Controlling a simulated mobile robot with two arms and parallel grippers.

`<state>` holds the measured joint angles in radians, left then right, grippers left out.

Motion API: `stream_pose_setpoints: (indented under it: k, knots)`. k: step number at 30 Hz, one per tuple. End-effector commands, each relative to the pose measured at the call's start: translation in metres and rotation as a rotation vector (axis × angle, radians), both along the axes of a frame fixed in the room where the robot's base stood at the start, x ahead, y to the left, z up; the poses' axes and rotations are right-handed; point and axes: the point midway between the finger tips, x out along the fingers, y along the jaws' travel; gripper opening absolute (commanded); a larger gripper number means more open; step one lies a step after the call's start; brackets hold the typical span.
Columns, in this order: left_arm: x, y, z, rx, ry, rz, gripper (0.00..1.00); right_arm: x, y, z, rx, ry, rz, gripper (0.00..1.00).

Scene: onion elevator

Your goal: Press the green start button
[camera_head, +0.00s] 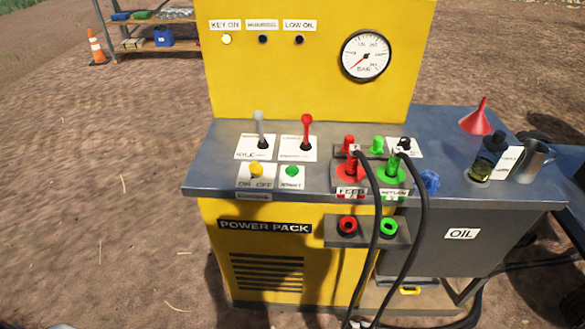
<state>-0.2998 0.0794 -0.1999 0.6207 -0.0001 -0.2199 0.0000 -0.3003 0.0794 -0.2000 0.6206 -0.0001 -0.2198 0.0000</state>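The green start button (292,171) sits on a white plate labelled START on the grey top of the yellow power pack (275,65). Nothing covers it. To its left is a yellow knob (256,170) on a plate marked ON and OFF. On the panel above, the KEY ON lamp (227,39) looks lit pale yellow, and the LOW OIL lamp (299,40) is dark. Neither of my grippers can be made out in the head view.
Behind the button stand a grey-handled lever (261,128) and a red-handled lever (306,132). To the right, black hoses (419,235) hang from the red and green couplings. A red funnel (477,119) and metal jug (535,160) stand farther right.

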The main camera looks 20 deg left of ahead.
Motion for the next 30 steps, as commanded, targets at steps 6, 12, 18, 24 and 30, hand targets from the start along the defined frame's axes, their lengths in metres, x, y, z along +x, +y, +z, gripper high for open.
stream_pose_setpoints:
  k: [6, 12, 18, 24, 30]
  knots:
    - [-0.0003, 0.0001, 0.0, 0.0, 0.0, 0.0, 0.06, -0.0002, 0.0001, 0.0, 0.0, 0.0, 0.0, 0.43]
    - [-0.0004, 0.0001, 0.0, 0.0, 0.001, 0.0, 0.0, -0.0002, 0.0, 0.0, 0.0, 0.001, 0.0, 0.43]
    - [-0.0006, 0.0001, -0.0001, 0.0, 0.001, 0.0, 0.0, -0.0003, -0.0001, 0.0, 0.0, 0.001, 0.0, 0.43]
    - [-0.0007, 0.0001, -0.0001, 0.0, 0.001, 0.0, 0.0, -0.0004, -0.0001, 0.0, 0.0, 0.001, 0.0, 0.43]
    - [-0.0007, 0.0001, -0.0001, 0.0, 0.002, 0.0, 0.0, -0.0004, -0.0002, 0.0, 0.0, 0.001, 0.0, 0.43]
